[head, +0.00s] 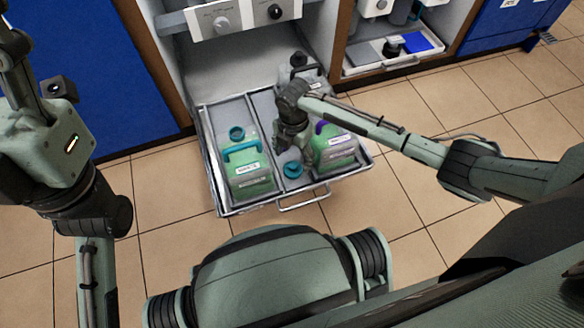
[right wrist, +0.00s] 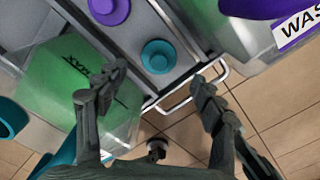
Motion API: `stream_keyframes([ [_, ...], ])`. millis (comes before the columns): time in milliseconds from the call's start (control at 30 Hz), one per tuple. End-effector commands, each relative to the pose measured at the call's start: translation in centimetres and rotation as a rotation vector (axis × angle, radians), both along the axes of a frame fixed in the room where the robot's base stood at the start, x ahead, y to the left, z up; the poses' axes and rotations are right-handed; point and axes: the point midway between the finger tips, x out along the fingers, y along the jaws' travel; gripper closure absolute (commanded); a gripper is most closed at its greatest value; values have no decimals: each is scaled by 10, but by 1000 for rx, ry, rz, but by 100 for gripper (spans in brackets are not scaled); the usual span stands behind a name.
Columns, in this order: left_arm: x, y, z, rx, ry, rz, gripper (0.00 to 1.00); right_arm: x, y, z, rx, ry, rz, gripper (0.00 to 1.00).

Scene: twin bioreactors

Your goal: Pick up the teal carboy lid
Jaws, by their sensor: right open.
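The teal carboy lid (head: 293,170) lies in the narrow middle compartment of the pulled-out tray (head: 222,190), between the two carboys. In the right wrist view the teal lid (right wrist: 158,57) sits just beyond my fingertips, roughly centred between them and apart from both. My right gripper (head: 291,150) is over the middle compartment, pointing down; its open, empty fingers (right wrist: 163,78) show in the right wrist view. The teal-handled carboy (head: 248,178) with green contents stands left of it. My left arm shows at the left, its gripper out of frame.
A purple-handled carboy (head: 336,152) stands close at the right of my gripper. A purple lid (right wrist: 109,10) lies beyond the teal one. A dark-topped container (head: 300,66) stands at the tray's back. A metal handle (head: 304,200) runs along the tray's front; the tiled floor before it is clear.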

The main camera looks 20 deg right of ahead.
Motion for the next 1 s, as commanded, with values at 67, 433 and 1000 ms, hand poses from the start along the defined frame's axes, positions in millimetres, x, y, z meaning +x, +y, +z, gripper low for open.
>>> stream_keyframes([
  [67,0,0,-2,6,-15,-1,42,0,0,-12,1,1,-1,32],
  [433,5,-5,1,51,-71,-2,42,0,0,-58,1,-2,-3,32],
  [1000,5,-6,3,54,-73,-2,42,0,0,-58,2,-2,-3,68],
])
